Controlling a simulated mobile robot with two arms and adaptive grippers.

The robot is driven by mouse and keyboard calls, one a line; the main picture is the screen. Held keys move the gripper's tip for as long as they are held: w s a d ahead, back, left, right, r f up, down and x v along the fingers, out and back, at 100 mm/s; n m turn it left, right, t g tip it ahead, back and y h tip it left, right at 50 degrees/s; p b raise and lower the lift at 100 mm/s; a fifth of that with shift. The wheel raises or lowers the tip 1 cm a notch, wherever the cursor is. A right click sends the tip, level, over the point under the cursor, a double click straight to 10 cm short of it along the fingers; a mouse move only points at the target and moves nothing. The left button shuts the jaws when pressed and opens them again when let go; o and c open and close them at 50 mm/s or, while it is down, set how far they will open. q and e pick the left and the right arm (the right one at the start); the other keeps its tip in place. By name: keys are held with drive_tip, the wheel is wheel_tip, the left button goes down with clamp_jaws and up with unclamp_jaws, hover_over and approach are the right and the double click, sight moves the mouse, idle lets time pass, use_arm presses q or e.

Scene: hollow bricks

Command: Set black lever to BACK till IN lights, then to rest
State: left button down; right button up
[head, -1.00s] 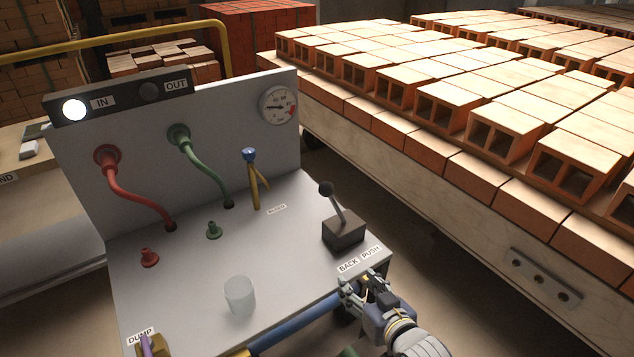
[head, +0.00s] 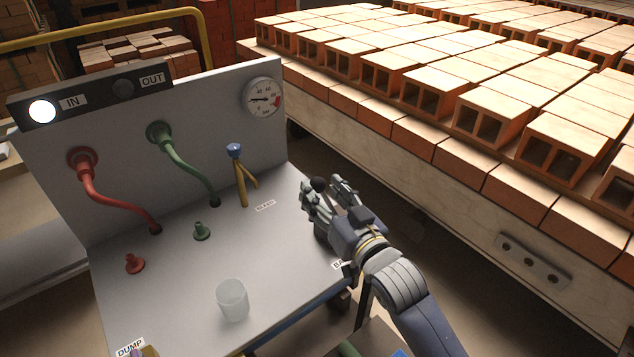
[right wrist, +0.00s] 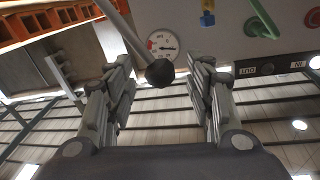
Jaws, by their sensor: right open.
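The black lever's round knob (head: 318,184) shows just beyond my right gripper (head: 330,192); its base and most of its shaft are hidden behind the gripper. In the right wrist view the knob (right wrist: 160,72) and grey shaft stand between the two open fingers (right wrist: 165,90), with a visible gap on each side. The gripper holds nothing. The IN lamp (head: 42,111) is lit white and the OUT lamp (head: 123,87) is dark. The BACK label (head: 338,265) is mostly covered by my gripper. My left gripper is not in view.
The console top holds a translucent cup (head: 232,300), a blue-topped yellow valve (head: 240,175) and red (head: 110,195) and green hoses (head: 185,165). A gauge (head: 263,98) is on the back panel. A cart of hollow bricks (head: 480,110) stands to the right.

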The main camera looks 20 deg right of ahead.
drive_tip(key=shift+w+a, duration=0.2)
drive_tip(key=shift+w, duration=0.8)
drive_tip(key=shift+w+a, duration=0.1)
drive_tip(key=shift+w, duration=0.4)
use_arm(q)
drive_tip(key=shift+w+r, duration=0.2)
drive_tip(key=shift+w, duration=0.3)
